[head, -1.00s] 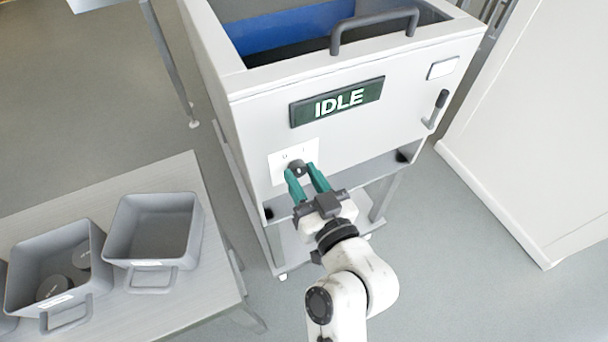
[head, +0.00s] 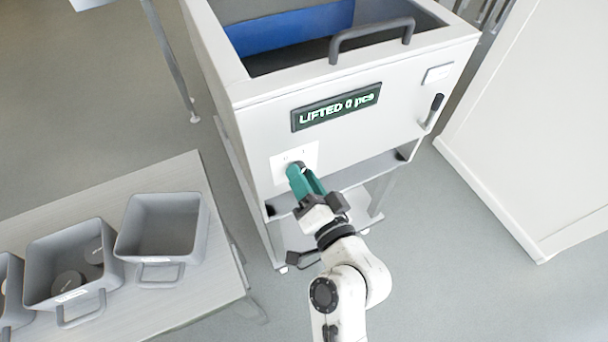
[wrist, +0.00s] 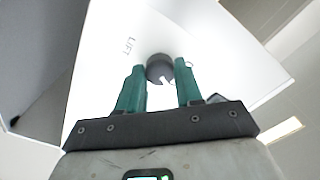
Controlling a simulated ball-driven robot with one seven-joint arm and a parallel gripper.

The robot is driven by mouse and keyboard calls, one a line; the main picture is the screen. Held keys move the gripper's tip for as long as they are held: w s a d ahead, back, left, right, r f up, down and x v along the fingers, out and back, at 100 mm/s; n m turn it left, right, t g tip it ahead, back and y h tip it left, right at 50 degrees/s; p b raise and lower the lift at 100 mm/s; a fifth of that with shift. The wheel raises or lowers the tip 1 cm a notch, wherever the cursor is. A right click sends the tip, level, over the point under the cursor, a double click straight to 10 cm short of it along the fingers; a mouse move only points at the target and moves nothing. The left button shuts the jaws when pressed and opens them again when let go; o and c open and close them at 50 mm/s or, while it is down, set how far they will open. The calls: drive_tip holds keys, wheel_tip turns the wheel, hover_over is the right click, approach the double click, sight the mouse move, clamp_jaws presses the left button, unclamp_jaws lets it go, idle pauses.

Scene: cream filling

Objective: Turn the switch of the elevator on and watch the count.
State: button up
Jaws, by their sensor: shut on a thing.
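The elevator (head: 400,115) is a white cabinet with a grey handle and an open top with blue inside. Its dark display (head: 336,106) reads "LIFTED 0 pcs" in green-white letters. Below it is a white switch plate (head: 308,152) with a dark round switch knob (head: 297,166). In the wrist view the knob (wrist: 159,68) sits between the teal fingers, near a "LIFT" label. My gripper (head: 297,172) is shut on the knob, and its fingers look rolled compared with the plate. The fingers partly hide the knob in the head view.
A table (head: 190,170) at the lower left holds several grey bins; one bin (head: 160,238) looks empty, another (head: 72,268) holds round dark pieces. A white panel (head: 530,130) stands at the right. Grey floor is free between.

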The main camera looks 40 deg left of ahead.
idle(0.4)
drive_tip(key=o, duration=1)
drive_tip(key=shift+o, duration=0.2)
drive_tip(key=b+v, duration=0.2)
drive_tip(key=v, duration=0.8)
drive_tip(key=shift+s+d, duration=0.15)
drive_tip(key=shift+d, duration=0.2)
drive_tip(key=shift+f, duration=0.1)
